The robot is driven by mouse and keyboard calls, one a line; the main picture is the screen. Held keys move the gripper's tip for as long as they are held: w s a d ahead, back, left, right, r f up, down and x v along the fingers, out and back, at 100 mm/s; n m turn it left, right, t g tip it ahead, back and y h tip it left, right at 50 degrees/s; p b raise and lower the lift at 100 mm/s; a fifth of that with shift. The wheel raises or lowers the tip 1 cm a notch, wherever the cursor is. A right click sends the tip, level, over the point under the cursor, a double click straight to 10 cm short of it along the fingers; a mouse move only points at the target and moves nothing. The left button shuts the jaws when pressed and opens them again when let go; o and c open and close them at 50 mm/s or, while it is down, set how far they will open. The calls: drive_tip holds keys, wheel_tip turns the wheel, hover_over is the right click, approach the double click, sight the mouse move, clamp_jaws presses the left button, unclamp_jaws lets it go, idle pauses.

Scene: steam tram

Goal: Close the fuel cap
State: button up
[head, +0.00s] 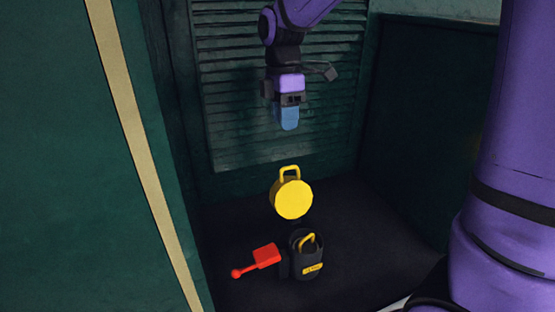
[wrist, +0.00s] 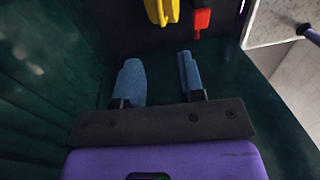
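A round yellow cap (head: 291,199) with a loop handle on its upper edge stands tilted up, its flat face toward the head camera. Just below and in front of it in that view is a dark cylindrical holder (head: 308,268) with a yellow label and a smaller yellow loop at its top. How the cap joins it is not clear. My gripper (head: 288,122) hangs above the cap, clear of it, fingers down. In the wrist view its blue fingers (wrist: 159,72) are apart with nothing between them. Part of a yellow thing (wrist: 161,10) shows at that view's top edge.
A red paddle-shaped piece (head: 265,256) sticks out left of the holder; a red piece (wrist: 200,19) shows in the wrist view. A slatted green panel (head: 240,110) stands behind my gripper. Green walls close in both sides. Dark floor (head: 370,240) is bare at right.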

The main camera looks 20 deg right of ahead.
drive_tip(key=f, duration=0.3)
drive_tip(key=s+f, duration=0.1)
drive_tip(key=f, duration=0.6)
drive_tip(key=shift+s+f, duration=0.15)
drive_tip(key=shift+f, duration=0.05)
clamp_jaws()
